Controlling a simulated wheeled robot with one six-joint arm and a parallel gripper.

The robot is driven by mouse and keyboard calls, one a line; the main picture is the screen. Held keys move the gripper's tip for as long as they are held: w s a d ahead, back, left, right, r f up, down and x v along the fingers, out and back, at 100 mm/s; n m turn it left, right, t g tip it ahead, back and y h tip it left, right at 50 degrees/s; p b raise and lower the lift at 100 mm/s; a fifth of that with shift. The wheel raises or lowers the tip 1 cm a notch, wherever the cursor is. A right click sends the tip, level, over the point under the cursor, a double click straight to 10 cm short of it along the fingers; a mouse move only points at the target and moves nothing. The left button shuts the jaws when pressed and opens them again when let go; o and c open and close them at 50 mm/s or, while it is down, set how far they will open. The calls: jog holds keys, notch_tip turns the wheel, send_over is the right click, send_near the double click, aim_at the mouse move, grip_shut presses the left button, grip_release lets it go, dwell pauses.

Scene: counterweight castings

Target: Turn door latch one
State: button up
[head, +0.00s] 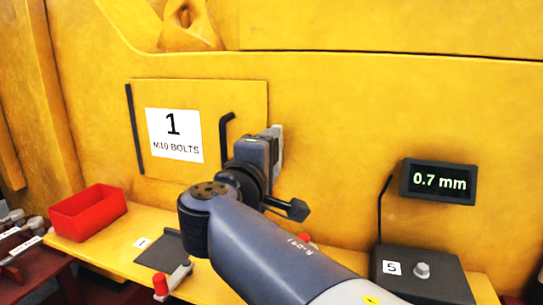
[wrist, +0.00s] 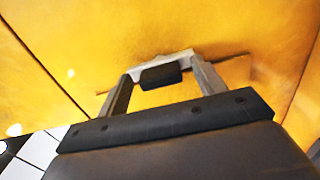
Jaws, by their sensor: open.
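Door one (head: 200,95) is a yellow panel marked "1 M10 BOLTS", flush in the yellow casting and apparently closed. Its latch (head: 226,130) is a black bent bar at the door's right side, running downward; its lower end is hidden behind my arm. My gripper (head: 275,145) is at the door's right edge, just right of the latch. In the wrist view my gripper (wrist: 162,75) has its two fingers apart, facing the yellow surface. A dark block (wrist: 160,77) shows between them, perhaps part of the latch; I cannot tell whether the fingers touch it.
A yellow shelf (head: 115,255) runs below the door. It bears a red bin (head: 88,212), a dark plate (head: 165,253) with a red-knobbed piece, and a dark block marked 5 (head: 425,275). A display (head: 438,182) reading 0.7 mm stands at the right.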

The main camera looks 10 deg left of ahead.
jog(key=s, duration=1)
jog(key=shift+s+a+p, duration=0.25)
jog(key=shift+a+p, duration=0.15)
jog(key=w, duration=1)
jog(key=shift+w+d, duration=0.4)
jog(key=shift+s+b, duration=0.15)
jog(key=shift+b, duration=0.25)
